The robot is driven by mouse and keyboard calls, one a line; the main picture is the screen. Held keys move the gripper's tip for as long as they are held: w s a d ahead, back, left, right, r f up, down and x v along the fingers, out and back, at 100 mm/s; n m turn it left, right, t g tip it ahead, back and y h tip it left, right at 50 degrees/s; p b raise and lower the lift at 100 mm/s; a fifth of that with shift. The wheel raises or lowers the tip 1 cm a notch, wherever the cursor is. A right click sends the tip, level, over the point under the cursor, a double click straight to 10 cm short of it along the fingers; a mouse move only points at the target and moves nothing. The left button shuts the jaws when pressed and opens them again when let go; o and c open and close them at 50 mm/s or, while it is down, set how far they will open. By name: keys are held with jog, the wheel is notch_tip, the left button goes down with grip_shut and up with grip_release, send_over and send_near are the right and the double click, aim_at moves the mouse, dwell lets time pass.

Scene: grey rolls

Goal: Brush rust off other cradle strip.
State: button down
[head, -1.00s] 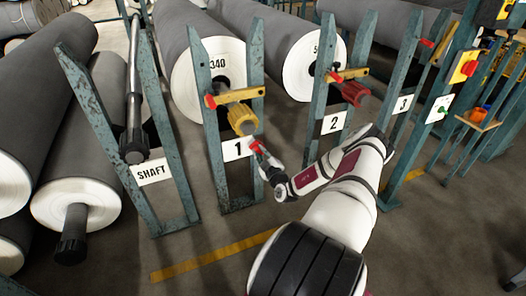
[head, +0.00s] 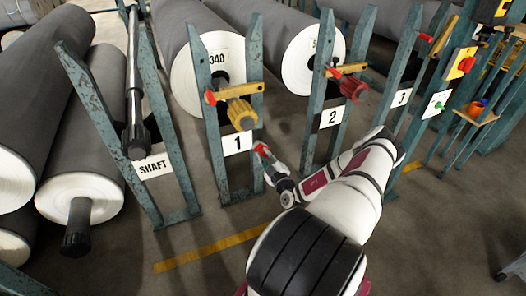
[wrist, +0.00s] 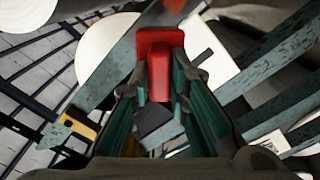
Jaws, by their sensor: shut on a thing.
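My gripper (head: 269,160) is at the right leg of the stand marked 1, near its number sign. It is shut on a red-handled tool (wrist: 158,62), which also shows as a small red tip in the head view (head: 261,148). A dark block (wrist: 156,122) shows below the red part; I cannot tell whether bristles are on it. The stand marked 1 (head: 202,130) and the stand marked 2 (head: 318,100) are worn blue-green steel. I cannot make out the cradle strips or rust for certain. Whether the tool touches the stand is unclear.
Stand 2 has a red knob (head: 352,88). A shaft (head: 134,90) rests in the left stand. The floor by the yellow line (head: 210,250) is clear.

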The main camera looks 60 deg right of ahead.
aim_at(265, 155)
jog(key=shift+s, duration=0.15)
jog(key=shift+p+v, duration=0.5)
jog(key=shift+v, duration=0.9)
jog(key=shift+a, duration=0.1)
